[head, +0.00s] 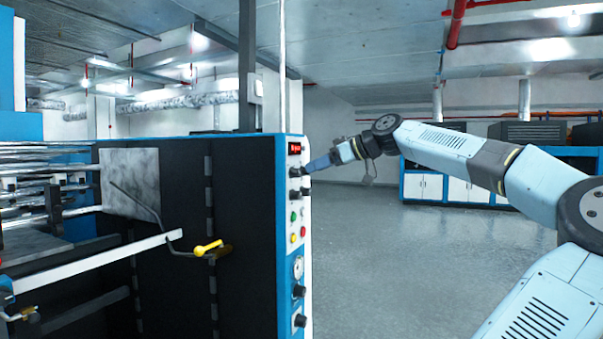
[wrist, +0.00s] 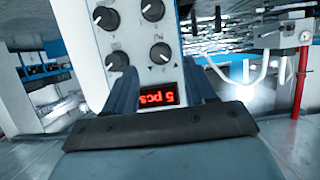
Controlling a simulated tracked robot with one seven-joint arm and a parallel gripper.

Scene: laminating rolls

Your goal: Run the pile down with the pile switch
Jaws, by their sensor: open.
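The control panel (head: 292,225) is a narrow white strip on the machine's front edge. In the wrist view it appears upside down, with several black knobs, two of them (wrist: 117,61) (wrist: 160,53) just beyond the red display (wrist: 158,95) that reads "5 pcs". I cannot read which knob is the pile switch. My gripper (head: 309,167) is in front of the panel's upper knobs in the head view. In the wrist view my gripper (wrist: 158,66) is open and empty, its fingers apart on either side of the display and the nearer right knob. Contact with the panel cannot be told.
Green, white, red and yellow buttons (head: 294,227) sit lower on the panel, above a gauge (head: 298,267) and more knobs. A yellow-handled crank (head: 208,248) sticks out from the black machine side. The grey floor (head: 380,260) right of the machine is clear.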

